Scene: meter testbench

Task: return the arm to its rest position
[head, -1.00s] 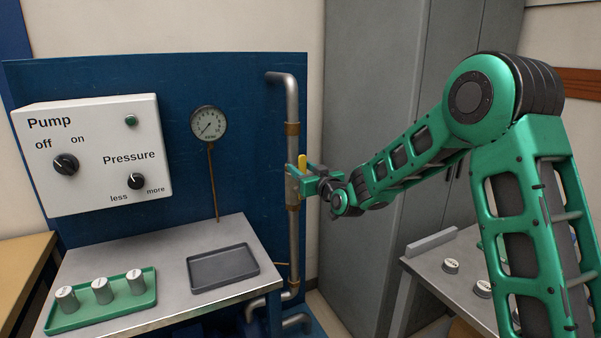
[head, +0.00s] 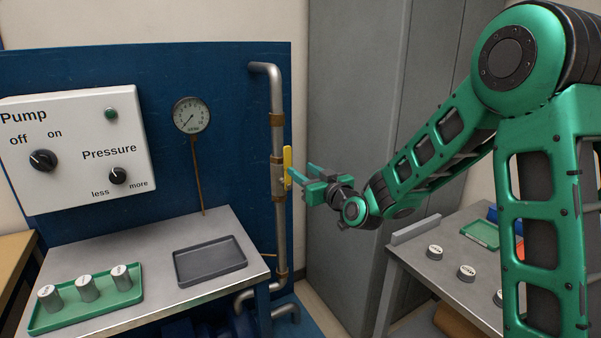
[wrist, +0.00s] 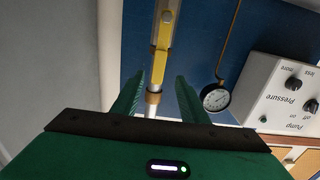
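My gripper (head: 300,178) is at the end of my outstretched green arm, just right of the vertical pipe. Its two fingers are spread and nothing is between them. The yellow valve handle (head: 287,167) on the pipe (head: 279,222) stands upright, in line with the pipe. In the wrist view, the yellow handle (wrist: 162,50) lies ahead of my open fingers (wrist: 157,97), apart from them.
A blue panel carries a pump box (head: 82,148) and a gauge (head: 192,115). A grey cabinet (head: 350,120) stands behind my arm. A right-hand table (head: 437,279) holds round parts.

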